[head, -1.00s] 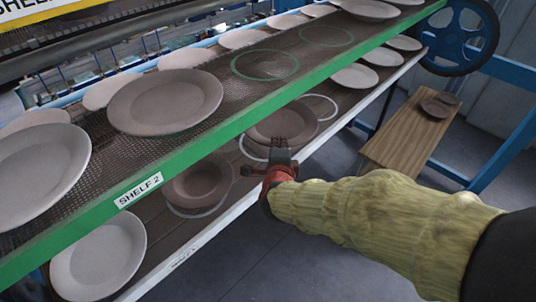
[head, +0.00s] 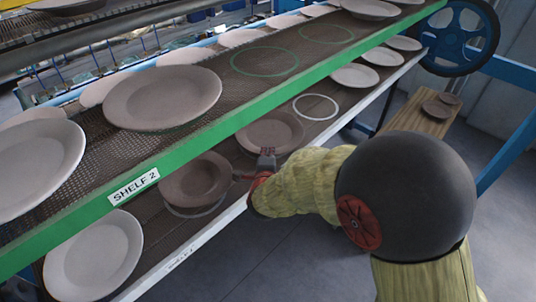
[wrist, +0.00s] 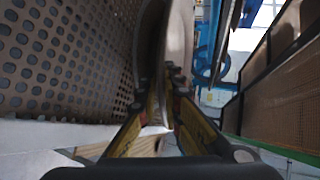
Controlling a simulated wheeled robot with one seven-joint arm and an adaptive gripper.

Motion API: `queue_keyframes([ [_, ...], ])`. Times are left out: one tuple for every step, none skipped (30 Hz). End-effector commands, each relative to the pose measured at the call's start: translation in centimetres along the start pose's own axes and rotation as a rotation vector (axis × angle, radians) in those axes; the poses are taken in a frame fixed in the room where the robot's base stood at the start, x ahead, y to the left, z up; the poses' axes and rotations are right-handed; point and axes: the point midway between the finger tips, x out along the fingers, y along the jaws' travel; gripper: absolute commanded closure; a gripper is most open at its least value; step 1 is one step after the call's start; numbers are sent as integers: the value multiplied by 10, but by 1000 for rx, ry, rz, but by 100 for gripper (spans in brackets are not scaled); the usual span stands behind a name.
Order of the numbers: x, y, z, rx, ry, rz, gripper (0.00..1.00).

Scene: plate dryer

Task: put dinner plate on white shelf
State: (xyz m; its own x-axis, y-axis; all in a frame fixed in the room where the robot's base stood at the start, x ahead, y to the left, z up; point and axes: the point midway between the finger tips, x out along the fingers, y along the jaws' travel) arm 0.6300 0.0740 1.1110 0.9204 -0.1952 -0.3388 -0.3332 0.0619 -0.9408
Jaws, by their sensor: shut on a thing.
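The dark brown dinner plate (head: 272,130) is low over the white-edged lower shelf (head: 205,238), in the middle of its near side. My gripper (head: 267,156) comes in over the shelf's front edge and is shut on the plate's near rim. In the wrist view, the plate's edge (wrist: 150,45) runs up the picture from between my fingers (wrist: 166,85). The plate looks about level in the head view. It covers most of the white ring beneath it. I cannot tell whether it touches the shelf.
Another brown plate (head: 195,178) sits just left on the lower shelf, close to my gripper. An empty white ring (head: 316,107) lies to the right. The green-edged upper shelf (head: 230,130) overhangs closely. A wooden bench (head: 418,119) with dark plates stands at right.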

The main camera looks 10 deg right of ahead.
Motion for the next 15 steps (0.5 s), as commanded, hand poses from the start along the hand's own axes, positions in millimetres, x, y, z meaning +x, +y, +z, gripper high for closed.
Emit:
queue_keyframes([
  [0, -4, 1, 2, -1, -7, 100],
  [0, -4, 1, 2, -1, -7, 100],
  [0, -4, 1, 2, -1, -7, 100],
  [0, -5, 1, 2, -1, -7, 100],
  [0, -4, 1, 2, -1, -7, 100],
  [0, -4, 1, 2, -1, -7, 100],
  [0, -4, 1, 2, -1, -7, 100],
  [0, -3, 1, 2, -1, -7, 100],
  [1, -2, 0, 2, -1, -7, 100],
  [0, 1, 0, 1, 0, 0, 92],
  [0, 1, 0, 1, 0, 0, 90],
  [0, 1, 0, 1, 0, 0, 88],
  [0, 1, 0, 0, 0, 0, 86],
  [0, 1, 0, 1, 0, 0, 85],
  [0, 1, 0, 1, 0, 0, 85],
])
